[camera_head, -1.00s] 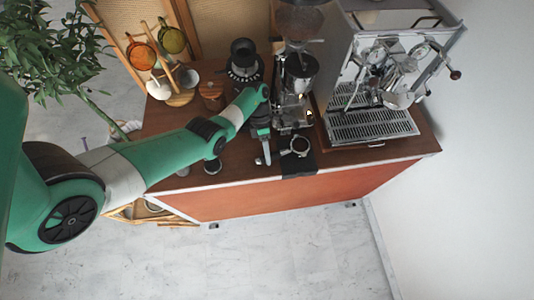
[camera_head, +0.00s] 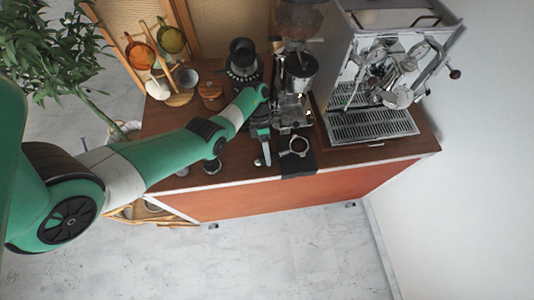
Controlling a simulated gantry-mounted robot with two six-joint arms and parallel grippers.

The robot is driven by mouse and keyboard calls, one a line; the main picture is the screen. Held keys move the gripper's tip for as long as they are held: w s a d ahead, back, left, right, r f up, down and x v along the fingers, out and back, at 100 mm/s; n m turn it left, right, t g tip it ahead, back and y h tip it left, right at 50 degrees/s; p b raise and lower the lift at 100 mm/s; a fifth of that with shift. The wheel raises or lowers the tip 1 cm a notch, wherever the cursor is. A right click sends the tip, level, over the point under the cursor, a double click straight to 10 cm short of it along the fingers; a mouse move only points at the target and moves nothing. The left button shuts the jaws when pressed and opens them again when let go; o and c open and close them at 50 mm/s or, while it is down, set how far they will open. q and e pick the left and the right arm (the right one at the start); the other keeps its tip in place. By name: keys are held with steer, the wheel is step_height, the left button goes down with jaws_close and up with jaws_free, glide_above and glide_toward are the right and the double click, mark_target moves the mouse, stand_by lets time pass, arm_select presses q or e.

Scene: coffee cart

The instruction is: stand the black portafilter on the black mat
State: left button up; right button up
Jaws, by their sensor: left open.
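The black mat (camera_head: 299,168) lies at the front edge of the wooden counter and folds over it. The portafilter's metal ring (camera_head: 298,147) shows over the mat, with small side lugs. Its black handle is hard to tell from the dark mat and gripper, and I cannot tell whether it stands freely. My left gripper (camera_head: 263,158) points down just left of the ring and mat, with its fingers open and near the counter. A small gap shows between the fingers and the ring. My right gripper is not in view.
The grinder (camera_head: 292,90) stands right behind the mat. The espresso machine (camera_head: 380,75) with its drip tray (camera_head: 372,124) is to the right. A small dark round item (camera_head: 212,166), a wooden canister (camera_head: 211,95) and a cup tree (camera_head: 180,97) are left.

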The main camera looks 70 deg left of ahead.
arm_select(q)
steer(key=p+v, duration=0.1)
steer(key=v, duration=0.6)
steer(key=shift+r, duration=0.4)
steer(key=shift+a+r, duration=0.1)
steer(key=shift+a, duration=0.1)
